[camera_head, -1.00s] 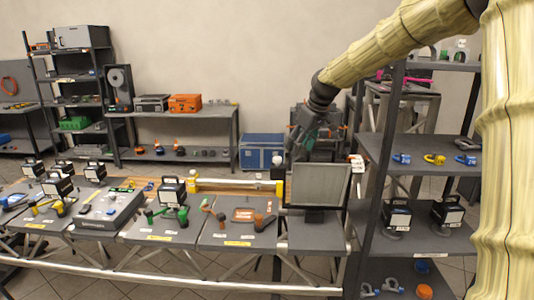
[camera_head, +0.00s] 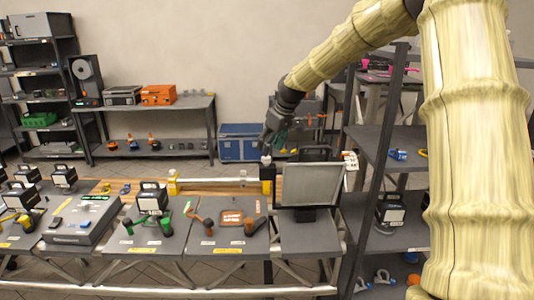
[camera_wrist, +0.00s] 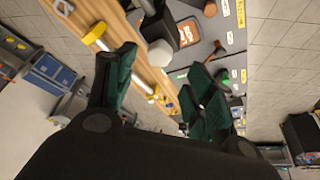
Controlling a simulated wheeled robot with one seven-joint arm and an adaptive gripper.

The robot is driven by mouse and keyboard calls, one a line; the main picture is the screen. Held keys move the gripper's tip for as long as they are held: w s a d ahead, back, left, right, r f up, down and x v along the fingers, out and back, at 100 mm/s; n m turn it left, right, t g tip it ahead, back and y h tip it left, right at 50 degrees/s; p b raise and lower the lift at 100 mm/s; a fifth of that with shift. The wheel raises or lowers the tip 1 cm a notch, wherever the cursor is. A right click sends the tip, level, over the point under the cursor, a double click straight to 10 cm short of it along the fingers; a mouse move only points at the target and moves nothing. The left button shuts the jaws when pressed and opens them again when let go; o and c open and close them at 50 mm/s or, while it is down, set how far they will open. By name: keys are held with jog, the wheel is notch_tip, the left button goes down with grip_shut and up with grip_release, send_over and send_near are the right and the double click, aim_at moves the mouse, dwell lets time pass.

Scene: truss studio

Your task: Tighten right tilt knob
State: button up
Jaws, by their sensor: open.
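My gripper (camera_head: 268,143) is open, green-fingered and empty, hanging just above a white rounded knob-like piece (camera_head: 266,160) on a dark post at the left of a grey flat panel (camera_head: 310,185). In the wrist view, my gripper (camera_wrist: 160,80) has its two fingers spread wide. The white piece (camera_wrist: 160,53) appears beyond the fingertips, between them and apart from them, beside a dark body. I cannot tell for sure which part is the right tilt knob; no label shows on it.
Benches with orange and green-handled tools (camera_head: 250,226) stand left of the panel. A yellow-ended rail (camera_head: 215,181) runs behind them. A dark shelf rack (camera_head: 385,150) stands close on the right. A blue case (camera_head: 240,145) is on the floor behind.

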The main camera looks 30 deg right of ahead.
aim_at(267, 158)
jog(key=x, duration=0.2)
jog(key=shift+w+d+f+p, duration=0.15)
jog(key=shift+w+f+p, duration=0.05)
jog(key=shift+p, duration=0.1)
jog(key=shift+f+p, duration=0.3)
jog(key=shift+f, duration=0.35)
jog(key=shift+w+a+f, duration=0.2)
jog(key=shift+w+f, duration=0.15)
jog(key=shift+f, duration=0.2)
jog(key=shift+d+f, duration=0.1)
jog(key=shift+f, duration=0.15)
jog(key=c, duration=1)
